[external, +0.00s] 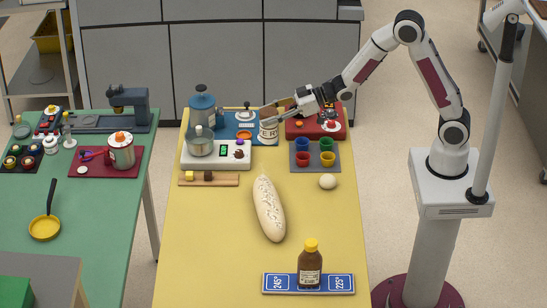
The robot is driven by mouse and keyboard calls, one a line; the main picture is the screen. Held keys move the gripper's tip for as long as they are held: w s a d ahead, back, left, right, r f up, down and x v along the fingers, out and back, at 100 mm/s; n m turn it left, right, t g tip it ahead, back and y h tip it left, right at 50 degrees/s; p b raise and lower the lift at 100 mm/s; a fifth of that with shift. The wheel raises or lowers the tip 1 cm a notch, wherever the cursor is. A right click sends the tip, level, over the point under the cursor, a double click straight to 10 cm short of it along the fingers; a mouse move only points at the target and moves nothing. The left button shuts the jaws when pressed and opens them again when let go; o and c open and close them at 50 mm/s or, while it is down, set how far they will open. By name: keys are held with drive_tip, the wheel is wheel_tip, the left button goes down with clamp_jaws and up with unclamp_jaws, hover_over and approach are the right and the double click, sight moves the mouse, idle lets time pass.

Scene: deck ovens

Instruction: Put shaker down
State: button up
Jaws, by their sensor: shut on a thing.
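The shaker (268,132) is a small pale jar with a brownish top and dark letters on its side. It is near the far end of the yellow table (210,260). My gripper (272,115) reaches in from the right and is shut on the shaker near its top. The shaker looks upright. I cannot tell whether its base touches the surface below. The fingers hide part of its upper side.
The table's left front is clear.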

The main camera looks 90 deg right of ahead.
sight(275, 133)
drive_tip(key=shift+s+a+f, duration=0.2)
drive_tip(key=shift+s+f, duration=0.1)
drive_tip(key=shift+s, duration=0.3)
drive_tip(key=shift+s+a+f, duration=0.2)
drive_tip(key=shift+s+f, duration=0.1)
drive_tip(key=shift+s, duration=0.3)
drive_tip(key=shift+w+r, duration=0.15)
drive_tip(key=shift+r, duration=0.05)
drive_tip(key=shift+f, duration=2.9)
drive_tip(key=shift+f, duration=0.1)
drive_tip(key=shift+f, duration=2)
drive_tip(key=shift+f, duration=0.15)
